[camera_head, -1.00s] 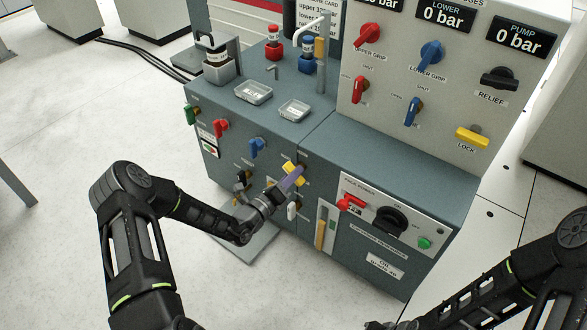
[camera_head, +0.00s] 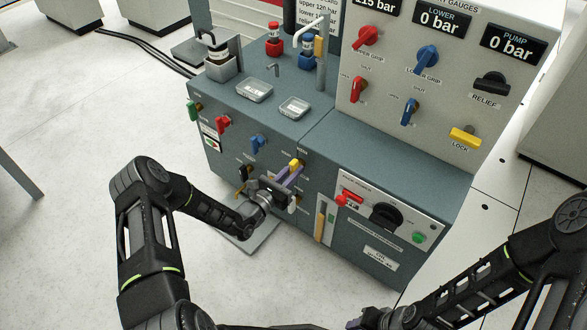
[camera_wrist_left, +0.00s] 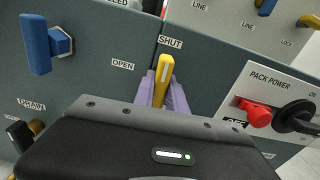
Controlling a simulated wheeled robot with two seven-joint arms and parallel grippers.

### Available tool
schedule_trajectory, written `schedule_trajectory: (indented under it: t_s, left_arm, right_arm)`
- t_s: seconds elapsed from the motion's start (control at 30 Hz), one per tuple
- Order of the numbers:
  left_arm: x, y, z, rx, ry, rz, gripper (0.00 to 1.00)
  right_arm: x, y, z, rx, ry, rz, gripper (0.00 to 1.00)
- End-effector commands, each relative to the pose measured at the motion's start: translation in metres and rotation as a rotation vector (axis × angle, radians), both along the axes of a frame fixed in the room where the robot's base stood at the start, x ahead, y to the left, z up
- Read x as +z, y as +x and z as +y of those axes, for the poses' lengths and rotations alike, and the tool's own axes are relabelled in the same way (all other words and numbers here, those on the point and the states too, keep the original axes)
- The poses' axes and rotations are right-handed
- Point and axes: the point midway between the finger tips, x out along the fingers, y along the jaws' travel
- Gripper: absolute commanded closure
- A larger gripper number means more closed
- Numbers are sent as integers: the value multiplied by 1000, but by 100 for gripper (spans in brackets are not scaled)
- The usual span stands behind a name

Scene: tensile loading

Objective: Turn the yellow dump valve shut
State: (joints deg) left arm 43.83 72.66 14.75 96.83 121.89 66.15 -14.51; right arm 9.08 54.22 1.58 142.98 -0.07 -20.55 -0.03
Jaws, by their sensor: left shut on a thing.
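The yellow dump valve handle (camera_head: 295,164) is on the sloping grey-green front of the cabinet. In the left wrist view the handle (camera_wrist_left: 163,72) stands nearly upright, its tip just under the SHUT label (camera_wrist_left: 171,42); the OPEN label (camera_wrist_left: 123,66) is to its left. My left gripper (camera_head: 288,174) is shut on the handle, with a purple finger on each side in the wrist view (camera_wrist_left: 162,92). The handle's lower part is hidden by the gripper. My right gripper (camera_head: 362,320) shows only partly at the bottom edge; its fingers are unclear.
A blue handle (camera_head: 258,144) and a red handle (camera_head: 222,123) are to the left on the same front. A black handle (camera_head: 245,172) is just left of my gripper. The red pack power switch (camera_head: 348,198) and black knob (camera_head: 385,216) are to the right.

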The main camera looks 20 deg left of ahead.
Motion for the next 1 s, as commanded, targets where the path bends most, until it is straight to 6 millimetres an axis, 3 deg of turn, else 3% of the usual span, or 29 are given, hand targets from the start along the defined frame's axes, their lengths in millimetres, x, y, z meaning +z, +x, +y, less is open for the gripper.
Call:
schedule_trajectory:
  t_s: [0.63,0.67,0.9,1.0]
  left_arm:
    - [0,0,1,1,66,-23,100]
    - [0,0,1,1,66,-23,81]
    - [0,0,0,0,64,-22,62]
    - [0,0,0,0,64,-22,62]
  right_arm:
    - [3,0,0,0,0,0,64]
    - [3,0,0,0,0,0,64]
    - [3,0,0,0,0,0,64]
    - [3,0,0,0,0,0,64]
